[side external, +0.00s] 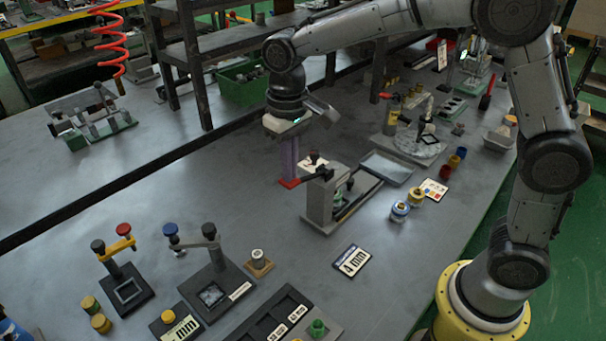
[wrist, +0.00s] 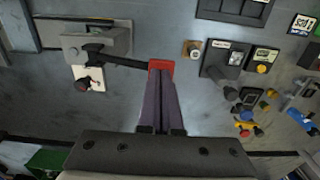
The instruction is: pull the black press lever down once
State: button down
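The grey press (side external: 325,200) stands mid-table in the side view and at upper left in the wrist view (wrist: 112,42). Its black lever (side external: 312,177) sticks out sideways, roughly level; it also shows in the wrist view (wrist: 125,62). A red piece (side external: 289,184) sits at the lever's outer end, and it shows in the wrist view (wrist: 161,65). My gripper (side external: 289,180) points down with its purple fingers together. The fingertips (wrist: 161,78) are at the red piece; I cannot tell whether they touch it or are just above it.
A pale plate with a dark knob (wrist: 88,78) is beside the press. Left of the press in the side view are a fixture with a blue knob (side external: 207,262) and one with a yellow arm (side external: 122,275). A grey tray (side external: 386,167) lies to the right. The table left of my gripper is clear.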

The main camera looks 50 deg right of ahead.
jog(key=shift+f, duration=0.6)
jog(key=shift+d+f, duration=0.1)
jog(key=shift+f, duration=0.65)
jog(key=shift+r, duration=2.4)
